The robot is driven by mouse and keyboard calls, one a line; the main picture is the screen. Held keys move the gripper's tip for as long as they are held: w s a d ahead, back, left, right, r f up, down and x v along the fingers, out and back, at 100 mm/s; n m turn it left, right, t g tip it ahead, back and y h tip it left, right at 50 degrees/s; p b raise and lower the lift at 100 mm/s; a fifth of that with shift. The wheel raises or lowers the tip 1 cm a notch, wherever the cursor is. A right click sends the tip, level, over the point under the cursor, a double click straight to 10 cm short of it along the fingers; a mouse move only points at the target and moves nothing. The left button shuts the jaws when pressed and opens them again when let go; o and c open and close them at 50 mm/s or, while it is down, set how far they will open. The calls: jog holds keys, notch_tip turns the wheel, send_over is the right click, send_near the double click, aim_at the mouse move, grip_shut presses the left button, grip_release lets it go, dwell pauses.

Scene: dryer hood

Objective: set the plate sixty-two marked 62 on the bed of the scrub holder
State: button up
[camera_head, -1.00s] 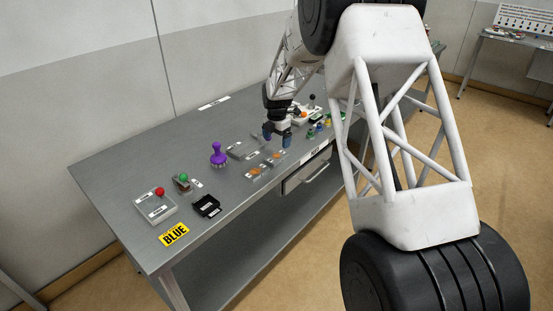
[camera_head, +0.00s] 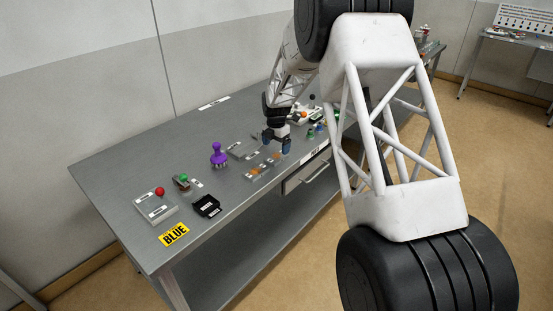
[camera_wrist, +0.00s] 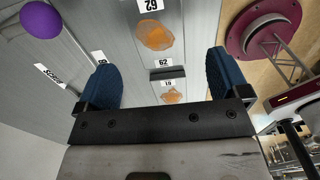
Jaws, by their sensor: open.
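My gripper (camera_head: 277,142) is open and empty, above the row of small plates near the bench's front edge. In the wrist view its two blue fingers (camera_wrist: 164,81) stand wide apart. A plate with an orange-brown patch (camera_wrist: 157,35) lies flat beyond the fingers, beside tags reading 62. In the head view an orange-patched plate (camera_head: 254,171) lies left of the gripper. I cannot tell for certain which object is the scrub holder; a grey fixture (camera_head: 237,149) sits behind the plates.
A purple knobbed tool (camera_head: 218,155) stands left of the fixture; its ball (camera_wrist: 40,19) shows in the wrist view. Further left are a black tray (camera_head: 207,206), a red-knobbed box (camera_head: 155,206) and a green-knobbed piece (camera_head: 183,180). Coloured items (camera_head: 317,131) stand right of my gripper.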

aim_at(277, 156)
jog(key=shift+f, duration=0.1)
jog(key=shift+w+d+f, duration=0.1)
jog(key=shift+f, duration=1.15)
jog(key=shift+w+d+f, duration=0.1)
jog(key=shift+f, duration=1.15)
jog(key=c, duration=1.2)
jog(key=shift+r, duration=0.15)
jog(key=shift+c, duration=0.2)
jog(key=shift+r, duration=1.4)
jog(key=shift+s+r, duration=0.2)
jog(key=shift+r, duration=0.1)
jog(key=s+d+r, duration=0.1)
jog(key=s, duration=1.4)
jog(key=shift+s+d+r, duration=0.2)
jog(key=shift+s+d, duration=0.05)
jog(key=shift+d, duration=0.1)
